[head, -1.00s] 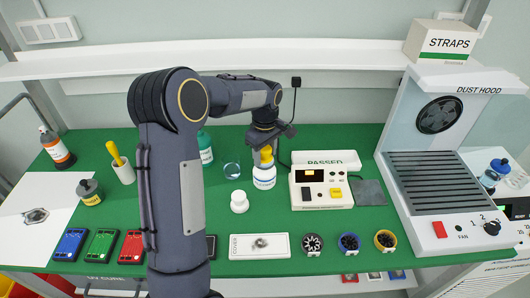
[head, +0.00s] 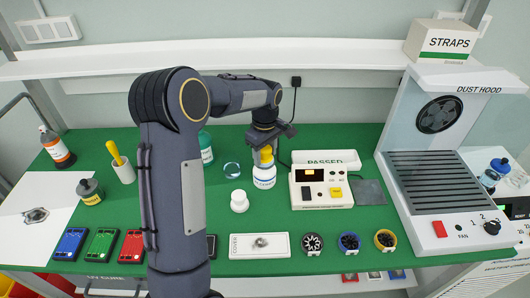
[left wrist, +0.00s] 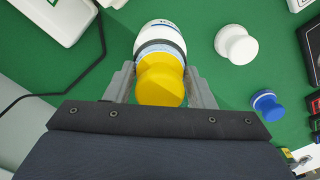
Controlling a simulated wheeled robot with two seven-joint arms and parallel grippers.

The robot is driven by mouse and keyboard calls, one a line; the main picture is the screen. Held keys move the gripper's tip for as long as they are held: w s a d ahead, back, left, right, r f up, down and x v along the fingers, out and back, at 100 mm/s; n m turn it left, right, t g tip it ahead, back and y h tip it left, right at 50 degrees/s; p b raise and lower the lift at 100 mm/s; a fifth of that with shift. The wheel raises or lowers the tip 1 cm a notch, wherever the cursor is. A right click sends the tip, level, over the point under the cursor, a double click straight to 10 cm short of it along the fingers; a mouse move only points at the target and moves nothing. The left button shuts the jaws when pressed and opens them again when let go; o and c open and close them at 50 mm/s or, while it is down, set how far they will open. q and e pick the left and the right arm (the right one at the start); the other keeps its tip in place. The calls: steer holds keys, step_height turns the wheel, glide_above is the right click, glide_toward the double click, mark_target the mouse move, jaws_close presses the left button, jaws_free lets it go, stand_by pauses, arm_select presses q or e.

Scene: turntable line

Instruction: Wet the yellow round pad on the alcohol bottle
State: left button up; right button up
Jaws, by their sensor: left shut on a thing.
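The yellow round pad (head: 266,155) is held in my left gripper (head: 265,149), above the white alcohol bottle (head: 264,179) with its blue lettering. In the left wrist view the yellow pad (left wrist: 161,85) sits between the two fingers of my left gripper (left wrist: 161,88), which is shut on it. The bottle (left wrist: 161,33) is directly beyond the pad, and the pad covers part of its top. The pad appears to be at the bottle's top, but I cannot tell whether they touch. My right gripper is out of view.
A white knobbed piece (head: 239,201) and a small blue-rimmed round piece (head: 231,170) stand left of the bottle. The tester marked PASSED (head: 321,197) is close on the right. A white cover plate (head: 259,246) and several fans lie in front. Green mat is bare between them.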

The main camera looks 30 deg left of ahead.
mark_target(265, 149)
arm_select(q)
steer(key=shift+r+p, duration=2.7)
steer(key=shift+r, duration=0.85)
steer(key=shift+f, duration=0.1)
